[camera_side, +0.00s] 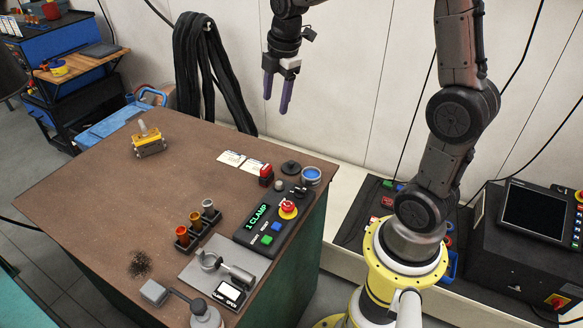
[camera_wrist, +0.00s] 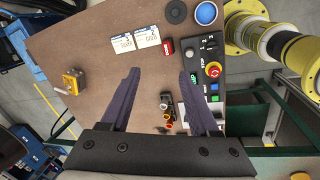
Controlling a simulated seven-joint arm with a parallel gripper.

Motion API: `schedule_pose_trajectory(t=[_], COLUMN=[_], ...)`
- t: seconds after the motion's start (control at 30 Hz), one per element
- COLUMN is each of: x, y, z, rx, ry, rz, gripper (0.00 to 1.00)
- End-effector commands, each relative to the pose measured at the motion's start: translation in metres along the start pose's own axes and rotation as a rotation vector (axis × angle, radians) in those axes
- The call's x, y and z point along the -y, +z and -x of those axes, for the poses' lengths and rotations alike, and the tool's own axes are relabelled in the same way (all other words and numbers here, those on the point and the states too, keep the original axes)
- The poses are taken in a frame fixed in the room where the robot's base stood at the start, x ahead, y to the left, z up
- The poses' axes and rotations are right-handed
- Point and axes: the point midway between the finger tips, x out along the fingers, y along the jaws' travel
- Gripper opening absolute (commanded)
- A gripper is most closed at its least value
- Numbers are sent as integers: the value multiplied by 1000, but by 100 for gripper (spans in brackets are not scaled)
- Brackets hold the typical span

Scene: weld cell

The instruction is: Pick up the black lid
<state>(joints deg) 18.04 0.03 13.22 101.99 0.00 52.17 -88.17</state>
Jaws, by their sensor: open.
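The black lid (camera_side: 291,167) is a flat round disc with a small raised centre. It lies on the brown table near its back right edge, beside a round tin with a blue top (camera_side: 311,175). In the wrist view the lid (camera_wrist: 176,12) is at the top, beyond my fingertips, just left of the blue-topped tin (camera_wrist: 206,13). My gripper (camera_side: 277,103) hangs high above the back of the table with its purple fingers pointing down. The fingers are apart and empty; they also show in the wrist view (camera_wrist: 160,76). Nothing hides the lid.
A red block (camera_side: 266,174) and two white cards (camera_side: 243,161) lie left of the lid. The clamp control box (camera_side: 270,222) with a red knob is in front of it. A yellow block (camera_side: 148,143) stands at the left. The table's middle is clear.

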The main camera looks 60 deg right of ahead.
Motion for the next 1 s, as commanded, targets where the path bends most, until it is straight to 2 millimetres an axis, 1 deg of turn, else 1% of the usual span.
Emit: schedule_pose_trajectory(t=[0.03,0.1,0.2,0.3,0.4,0.47,0.57,0.7,0.8,0.9,1.0], x=[-8,-14,-15,-8,-3,-1,3,10,13,15,16], y=[14,30,48,61,69,71,70,70,70,70,70], z=[-23,-49,-80,-101,-112,-116,-131,-158,-174,-185,-191], rx=[8,13,18,19,20,21,20,20,20,21,21], ry=[-45,-92,-152,-201,-224,-225,-228,-227,-225,-224,-221], rz=[-6,-25,-71,-102,-122,-127,-126,-126,-126,-126,-126], gripper=[62,62,62,62,62,62,62,62,62,62,62])
